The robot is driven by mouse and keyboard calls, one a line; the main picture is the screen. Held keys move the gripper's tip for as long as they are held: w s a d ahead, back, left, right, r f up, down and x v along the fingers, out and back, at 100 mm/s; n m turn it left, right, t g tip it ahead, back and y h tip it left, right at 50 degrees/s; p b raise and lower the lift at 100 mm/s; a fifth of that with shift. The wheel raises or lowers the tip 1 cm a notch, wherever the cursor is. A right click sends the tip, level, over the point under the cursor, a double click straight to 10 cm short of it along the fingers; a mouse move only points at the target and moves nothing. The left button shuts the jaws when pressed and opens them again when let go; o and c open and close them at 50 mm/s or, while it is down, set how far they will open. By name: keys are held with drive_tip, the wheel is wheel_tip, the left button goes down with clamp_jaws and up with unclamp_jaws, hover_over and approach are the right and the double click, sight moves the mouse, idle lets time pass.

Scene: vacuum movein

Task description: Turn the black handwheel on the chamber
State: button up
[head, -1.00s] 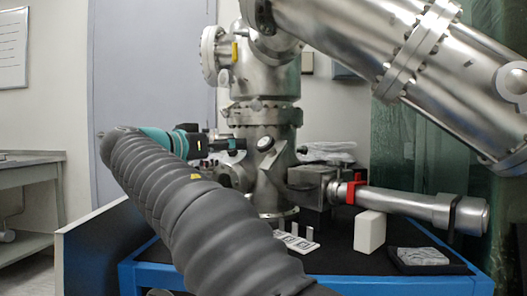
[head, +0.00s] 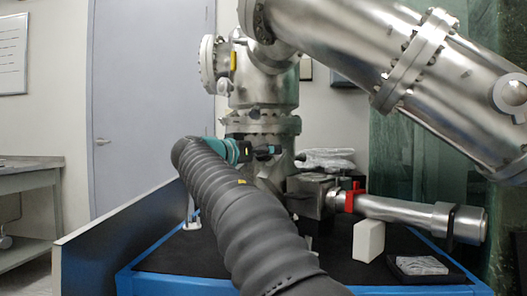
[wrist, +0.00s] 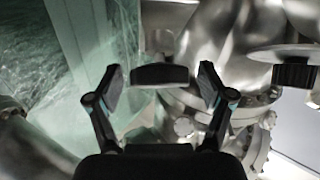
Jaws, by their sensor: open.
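In the wrist view, a dark, flat handwheel (wrist: 160,74) on a metal stem appears between the tips of my open gripper (wrist: 161,86). One finger is on each side, with visible gaps; I cannot tell the exact depth. A second black knob with a ribbed rim (wrist: 295,75) is at the right edge. In the head view, my gripper (head: 264,151) is in front of the steel chamber (head: 262,90), at the height just below its bolted flange. My arm and gripper hide the lower chamber and most of the handwheel there.
A large steel pipe (head: 400,55) slants across the upper right. A steel tube with a red clamp (head: 349,198), a white block (head: 369,240) and a black tray (head: 425,267) are on the right of the blue-edged table (head: 190,284).

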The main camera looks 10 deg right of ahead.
drive_tip(key=shift+w+d, duration=0.15)
drive_tip(key=c, duration=1.2)
drive_tip(key=shift+o, duration=0.2)
